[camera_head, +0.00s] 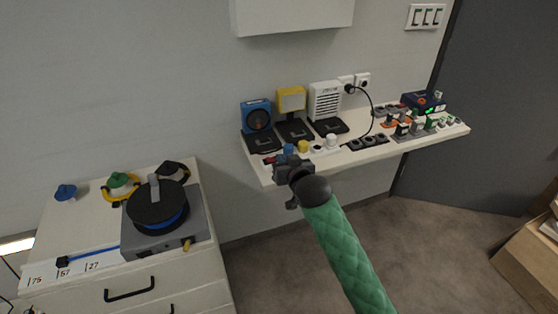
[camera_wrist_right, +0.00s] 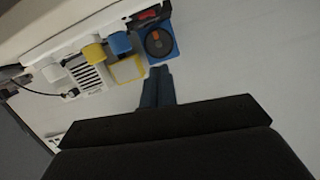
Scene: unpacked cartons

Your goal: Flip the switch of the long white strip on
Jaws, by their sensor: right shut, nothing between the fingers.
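The long white strip (camera_head: 311,154) lies along the front edge of the wall shelf in the head view, with a blue plug (camera_head: 289,149), a yellow plug (camera_head: 303,146) and a white plug (camera_head: 331,140) in it. A small red part (camera_head: 268,160), likely its switch, shows at the left end; its position cannot be told. A red part (camera_wrist_right: 147,15) also shows in the right wrist view. My right gripper (camera_head: 288,166) is at the shelf's front edge, close to that end, partly covering it. Its fingers (camera_wrist_right: 157,85) are shut and empty. My left gripper is not in view.
Behind the strip stand a blue device (camera_head: 257,117), a yellow lamp (camera_head: 291,100) and a white heater-like box (camera_head: 325,101). A black strip (camera_head: 367,143) and other plugs lie to the right. A drawer cabinet (camera_head: 80,225) with a cable reel (camera_head: 157,205) stands at left.

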